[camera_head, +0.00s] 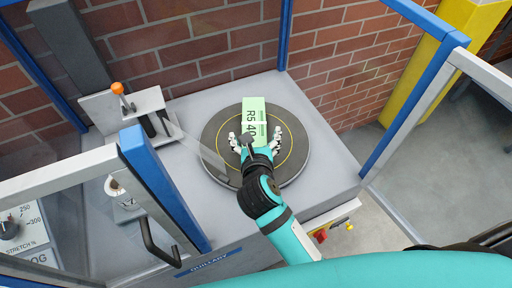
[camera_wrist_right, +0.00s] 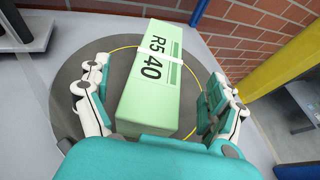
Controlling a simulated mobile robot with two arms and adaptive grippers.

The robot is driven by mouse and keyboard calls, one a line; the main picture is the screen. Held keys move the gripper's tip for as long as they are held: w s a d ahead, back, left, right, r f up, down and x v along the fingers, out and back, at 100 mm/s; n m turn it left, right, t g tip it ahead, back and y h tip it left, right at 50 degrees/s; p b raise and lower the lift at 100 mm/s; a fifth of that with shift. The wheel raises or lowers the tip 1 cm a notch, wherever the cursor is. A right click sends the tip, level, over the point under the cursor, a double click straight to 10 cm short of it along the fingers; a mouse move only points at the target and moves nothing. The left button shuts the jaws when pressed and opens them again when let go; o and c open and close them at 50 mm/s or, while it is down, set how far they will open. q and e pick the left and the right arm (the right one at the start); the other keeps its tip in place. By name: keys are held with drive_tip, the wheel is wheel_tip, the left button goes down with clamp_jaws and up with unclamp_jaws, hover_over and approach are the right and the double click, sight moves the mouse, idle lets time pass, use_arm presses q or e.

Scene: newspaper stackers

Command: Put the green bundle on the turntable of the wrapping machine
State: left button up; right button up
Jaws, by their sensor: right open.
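The green bundle (camera_head: 254,115), marked R5 40 with a pale band across it, lies on the round dark turntable (camera_head: 214,134) of the wrapping machine. My right gripper (camera_head: 256,138) is open, with one finger on each side of the bundle. In the wrist view gaps show between the fingers of my right gripper (camera_wrist_right: 155,100) and the bundle's sides. My left gripper is not in view.
The grey machine bed (camera_head: 320,172) surrounds the turntable. A post with an orange knob (camera_head: 117,88) stands at left. Blue-framed clear panels (camera_head: 165,185) stand at left front and right. A brick wall (camera_head: 190,45) is behind, and a yellow column (camera_head: 440,60) stands at right.

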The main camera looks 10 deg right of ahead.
drive_tip(key=v, duration=0.6)
drive_tip(key=shift+s+b, duration=0.2)
drive_tip(key=shift+b, duration=0.1)
drive_tip(key=shift+r, duration=0.15)
